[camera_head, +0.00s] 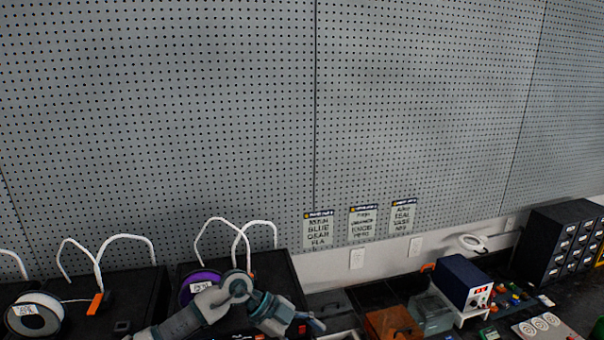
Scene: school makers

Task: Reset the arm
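One of my arms, coming in from the left and apparently my left, bends up at the bottom of the head view, in front of the black machines. Its grey and teal links slope down to the right. My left gripper (314,326) seems to be the small dark blue-grey end at the bottom edge. Its fingers are too small and cut off to show whether they are open, and I see nothing clearly held. My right arm and gripper are not in view.
Black machines (135,290) with white tubes and a white spool (34,315) stand at the left. A purple spool (199,284) is partly behind my arm. A brown box (392,323), a clear bin (430,313), a blue power unit (463,281) and a drawer cabinet (560,241) fill the right. Pegboard (420,110) stands behind.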

